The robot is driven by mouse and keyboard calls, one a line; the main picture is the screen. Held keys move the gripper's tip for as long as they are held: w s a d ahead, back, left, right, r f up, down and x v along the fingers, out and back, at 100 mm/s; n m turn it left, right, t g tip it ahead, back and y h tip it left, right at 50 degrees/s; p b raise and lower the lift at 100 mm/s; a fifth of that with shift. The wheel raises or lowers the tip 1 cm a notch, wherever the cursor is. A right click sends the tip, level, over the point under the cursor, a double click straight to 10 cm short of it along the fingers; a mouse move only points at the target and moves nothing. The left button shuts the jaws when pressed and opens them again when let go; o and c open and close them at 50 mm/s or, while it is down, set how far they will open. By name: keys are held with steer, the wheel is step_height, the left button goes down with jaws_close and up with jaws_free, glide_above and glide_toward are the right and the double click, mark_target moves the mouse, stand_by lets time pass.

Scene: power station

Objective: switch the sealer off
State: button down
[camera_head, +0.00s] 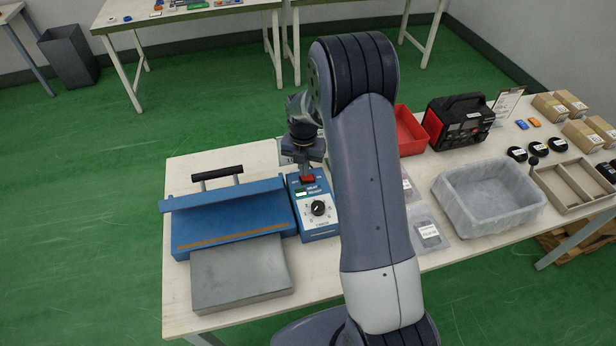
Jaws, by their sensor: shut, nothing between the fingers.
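The heat sealer (230,221) is a blue machine at the left end of the table, with a black-handled bar and a grey plate in front. Its control box (320,228) on the right side carries a black dial (318,208) and a red switch (307,180) near its back edge. My gripper (305,170) points down right over the red switch, shut and empty. Whether its tips touch the switch, and which way the switch is tipped, I cannot tell. My arm hides the area just right of the control box.
To the right on the table are a red bin (409,131), a black radio-like device (459,121), a grey tub (489,197), a flat bag (429,231), a divided tray (577,187) and small cartons (549,107). The table's left front edge is near the sealer.

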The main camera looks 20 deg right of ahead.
mark_target(304, 178)
steer(key=shift+f+b, duration=0.75)
steer(key=shift+f, duration=0.2)
stand_by(0.3)
steer(key=shift+r, duration=0.15)
steer(key=shift+r+p, duration=2.15)
steer(key=shift+r, duration=1.3)
